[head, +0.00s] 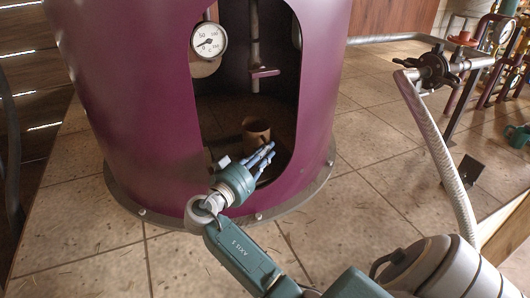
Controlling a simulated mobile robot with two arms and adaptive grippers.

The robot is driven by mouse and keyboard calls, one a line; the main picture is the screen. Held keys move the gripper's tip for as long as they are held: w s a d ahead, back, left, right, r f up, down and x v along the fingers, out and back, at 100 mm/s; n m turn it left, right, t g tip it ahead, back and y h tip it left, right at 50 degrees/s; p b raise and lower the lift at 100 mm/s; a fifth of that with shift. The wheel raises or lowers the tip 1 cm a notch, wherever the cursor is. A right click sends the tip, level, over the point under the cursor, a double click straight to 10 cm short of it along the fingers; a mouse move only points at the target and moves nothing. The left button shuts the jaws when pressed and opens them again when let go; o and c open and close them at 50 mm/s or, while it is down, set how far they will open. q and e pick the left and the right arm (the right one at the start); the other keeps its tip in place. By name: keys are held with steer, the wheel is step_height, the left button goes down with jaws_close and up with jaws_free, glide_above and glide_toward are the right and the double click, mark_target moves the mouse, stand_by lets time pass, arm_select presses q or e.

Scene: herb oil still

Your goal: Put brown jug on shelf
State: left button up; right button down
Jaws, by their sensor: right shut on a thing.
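The brown jug (257,131) is upright inside the dark opening of the large purple still (130,110). My right gripper (266,155) reaches into the opening from below, its blue-grey fingers closed at the jug's lower part. The fingers and the dim interior hide the jug's base, so I cannot tell whether it rests on the surface inside. I cannot make out for sure which surface is the shelf. My left gripper is not in view.
A round dial gauge (209,41) sits at the opening's upper left, and a vertical pipe with a red handle (264,72) is inside. A valve with a grey hose (435,135) stands to the right. Tiled floor (370,190) lies around the still.

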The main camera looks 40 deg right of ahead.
steer(key=shift+f, duration=0.1)
steer(key=c, duration=1.7)
jaws_free()
steer(key=shift+o, duration=0.2)
steer(key=shift+a, duration=0.25)
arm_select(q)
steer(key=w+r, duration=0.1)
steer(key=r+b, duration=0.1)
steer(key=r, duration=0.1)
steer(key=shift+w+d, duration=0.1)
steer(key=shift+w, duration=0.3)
arm_select(e)
steer(key=v, duration=1.1)
steer(key=shift+a, duration=0.25)
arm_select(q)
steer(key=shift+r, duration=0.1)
arm_select(e)
steer(key=shift+s, duration=0.1)
